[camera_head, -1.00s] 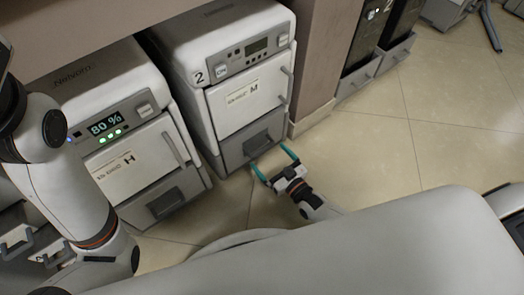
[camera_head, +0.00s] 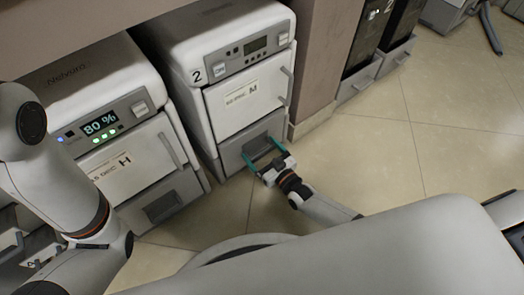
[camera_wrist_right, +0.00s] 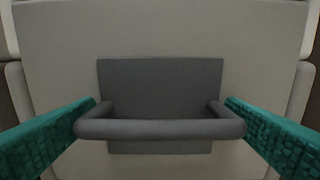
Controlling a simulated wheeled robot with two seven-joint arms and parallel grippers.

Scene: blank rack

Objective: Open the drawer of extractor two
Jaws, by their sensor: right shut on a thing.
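Extractor two (camera_head: 218,28) is a white and grey box marked "2", in the upper middle of the head view. Its lower drawer (camera_head: 232,152) is a grey front and looks closed. In the right wrist view the drawer's dark grey bar handle (camera_wrist_right: 160,129) runs across in front of a darker recess. My right gripper (camera_head: 263,152) has its teal fingers at the two ends of this handle, shut on it lengthwise; they also flank it in the right wrist view. My left arm comes in at the left of the head view; its gripper is out of frame.
Another extractor (camera_head: 85,75) with an "80 %" display stands left of extractor two. A brown pillar (camera_head: 318,60) stands right of it, with dark units (camera_head: 365,50) beyond. The tiled floor (camera_head: 420,150) in front and to the right is clear.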

